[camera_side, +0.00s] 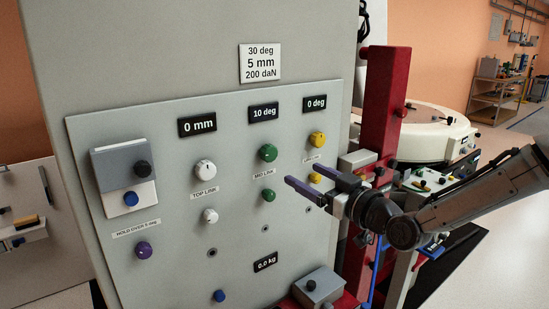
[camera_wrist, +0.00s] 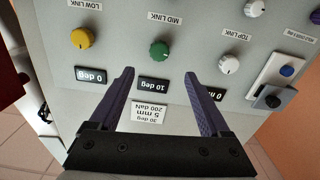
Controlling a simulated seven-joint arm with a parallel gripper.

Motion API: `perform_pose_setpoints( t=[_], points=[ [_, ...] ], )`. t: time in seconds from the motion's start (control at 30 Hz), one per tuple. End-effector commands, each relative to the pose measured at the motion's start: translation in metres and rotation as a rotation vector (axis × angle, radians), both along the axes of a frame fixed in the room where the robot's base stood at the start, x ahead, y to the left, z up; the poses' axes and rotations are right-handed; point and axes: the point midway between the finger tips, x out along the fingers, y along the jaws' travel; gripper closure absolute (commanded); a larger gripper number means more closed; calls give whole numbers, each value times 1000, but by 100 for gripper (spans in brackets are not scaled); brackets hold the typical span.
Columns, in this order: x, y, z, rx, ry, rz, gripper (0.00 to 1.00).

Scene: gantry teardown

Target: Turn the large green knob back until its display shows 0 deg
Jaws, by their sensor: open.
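The large green knob (camera_side: 268,153) is on the grey panel, under a black display reading 10 deg (camera_side: 263,112) and above the MID LINK label. In the wrist view, which is upside down, the large green knob (camera_wrist: 159,51) appears just beyond the fingertips and about midway between them. Its display (camera_wrist: 153,83) shows between the fingers. My gripper (camera_side: 301,174) has its two purple fingers spread, with nothing between them. In the side view the fingertips are right of and a little below the knob, apart from it.
A smaller green knob (camera_side: 268,195) is below the large one. A white knob (camera_side: 205,168) under 0 mm stands to the left, and a yellow knob (camera_side: 317,139) under 0 deg to the right. A red column (camera_side: 384,110) stands right of the panel.

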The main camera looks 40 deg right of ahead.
Motion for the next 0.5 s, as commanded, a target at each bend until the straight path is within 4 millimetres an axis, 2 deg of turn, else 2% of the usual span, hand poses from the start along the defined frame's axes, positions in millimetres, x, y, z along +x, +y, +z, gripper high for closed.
perform_pose_setpoints(
  t=[0.5],
  points=[
    [97,-1,-1,0,2,-2,19]
  ],
)
